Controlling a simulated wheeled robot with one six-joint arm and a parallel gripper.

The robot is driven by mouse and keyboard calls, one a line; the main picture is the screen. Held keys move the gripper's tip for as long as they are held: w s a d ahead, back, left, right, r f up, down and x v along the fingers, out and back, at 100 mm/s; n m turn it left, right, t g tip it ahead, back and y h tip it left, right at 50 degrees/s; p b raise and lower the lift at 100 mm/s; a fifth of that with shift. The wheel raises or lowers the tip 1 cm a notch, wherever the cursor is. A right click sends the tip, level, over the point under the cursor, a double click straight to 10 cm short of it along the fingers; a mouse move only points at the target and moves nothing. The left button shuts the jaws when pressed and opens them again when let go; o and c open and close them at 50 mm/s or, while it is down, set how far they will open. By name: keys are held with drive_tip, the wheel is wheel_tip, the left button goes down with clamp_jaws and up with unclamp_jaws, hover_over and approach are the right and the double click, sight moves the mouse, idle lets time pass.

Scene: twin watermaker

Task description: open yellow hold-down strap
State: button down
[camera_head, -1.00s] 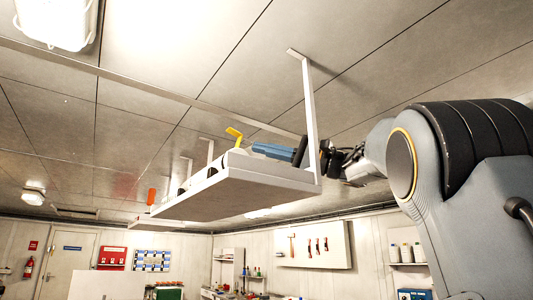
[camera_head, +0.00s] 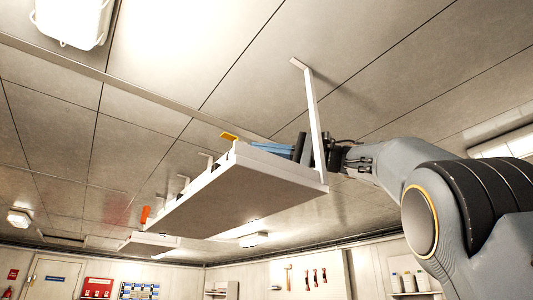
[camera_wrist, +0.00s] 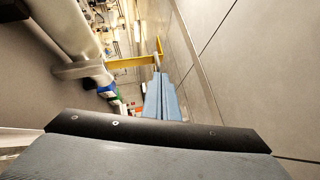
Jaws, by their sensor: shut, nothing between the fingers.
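The yellow hold-down strap (camera_head: 229,136) shows just above the far edge of the hanging white tray, left of my gripper. In the wrist view the yellow strap (camera_wrist: 130,62) crosses beside a pale cylinder (camera_wrist: 70,30), with its bent end standing up at the right. My gripper (camera_head: 254,147) is over the tray, its blue fingers together and empty. In the wrist view the fingertips (camera_wrist: 159,76) are close below the strap's bent end; I cannot tell whether they touch it. The tray wall hides the strap's lower part in the head view.
The white tray (camera_head: 230,200) hangs from the ceiling by a white post (camera_head: 314,115), close to my wrist. An orange handle (camera_head: 145,214) sticks up at the tray's far left. A second hanging panel (camera_head: 148,244) is farther back. Open air lies below the tray.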

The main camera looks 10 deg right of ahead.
drive_tip(key=shift+d, duration=0.1)
drive_tip(key=d+f+b, duration=0.2)
drive_tip(key=d+b, duration=0.1)
drive_tip(key=d, duration=0.9)
drive_tip(key=shift+s+d+f+b, duration=0.2)
drive_tip(key=shift+s+d+b, duration=0.15)
drive_tip(key=shift+s, duration=0.1)
